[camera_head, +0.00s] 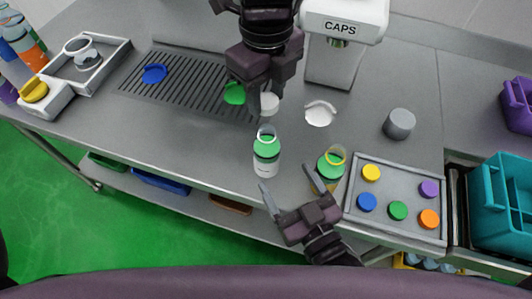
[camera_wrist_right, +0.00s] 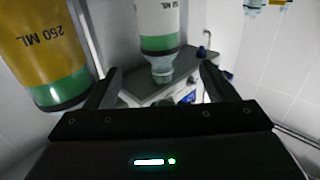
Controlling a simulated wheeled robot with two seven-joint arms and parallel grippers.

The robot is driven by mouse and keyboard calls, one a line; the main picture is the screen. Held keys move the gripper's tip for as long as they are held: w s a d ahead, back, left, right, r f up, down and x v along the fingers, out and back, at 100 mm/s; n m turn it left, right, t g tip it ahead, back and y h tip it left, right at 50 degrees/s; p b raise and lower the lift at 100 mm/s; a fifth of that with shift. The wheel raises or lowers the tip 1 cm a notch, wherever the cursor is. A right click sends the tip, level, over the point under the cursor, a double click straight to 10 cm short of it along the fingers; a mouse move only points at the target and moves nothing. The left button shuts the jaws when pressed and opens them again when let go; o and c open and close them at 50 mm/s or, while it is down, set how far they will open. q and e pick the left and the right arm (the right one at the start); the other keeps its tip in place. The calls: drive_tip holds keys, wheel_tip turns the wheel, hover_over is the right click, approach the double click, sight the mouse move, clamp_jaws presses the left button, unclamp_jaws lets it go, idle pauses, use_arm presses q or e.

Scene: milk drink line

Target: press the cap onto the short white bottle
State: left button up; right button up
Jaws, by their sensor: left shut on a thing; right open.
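The short white bottle (camera_head: 266,166) stands upright near the table's front edge, with a green band and a clear open-looking neck. In the right wrist view it appears upside down (camera_wrist_right: 158,20). My left gripper (camera_head: 265,100) is above and behind the bottle, shut on a small white cap (camera_head: 269,104). The cap looks apart from the bottle's neck; the exact gap is hard to tell. My right gripper (camera_head: 287,180) is open and empty in front of the bottle. Its fingers (camera_wrist_right: 160,80) point toward the bottle, which shows between them.
A yellow bottle (camera_head: 328,171) with a green band stands close to my right gripper's right finger. A tray (camera_head: 402,174) of coloured caps is right of it. The CAPS dispenser (camera_head: 342,25), a white round piece (camera_head: 320,114) and a grey cylinder (camera_head: 399,124) are behind. A drain grate (camera_head: 185,90) lies left.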

sight(273, 157)
drive_tip(key=x, duration=0.9)
drive_tip(key=shift+w+a+r, duration=0.1)
drive_tip(key=shift+w+a, duration=0.05)
drive_tip(key=shift+w, duration=0.15)
use_arm(q)
drive_tip(key=shift+s+d+r, duration=0.1)
drive_tip(key=shift+s, duration=0.05)
use_arm(e)
drive_tip(key=shift+w+a, duration=0.1)
drive_tip(key=shift+w, duration=0.15)
drive_tip(key=c, duration=1.5)
use_arm(q)
drive_tip(key=shift+f, duration=2.55)
drive_tip(key=shift+f, duration=0.85)
drive_tip(key=shift+f, duration=0.65)
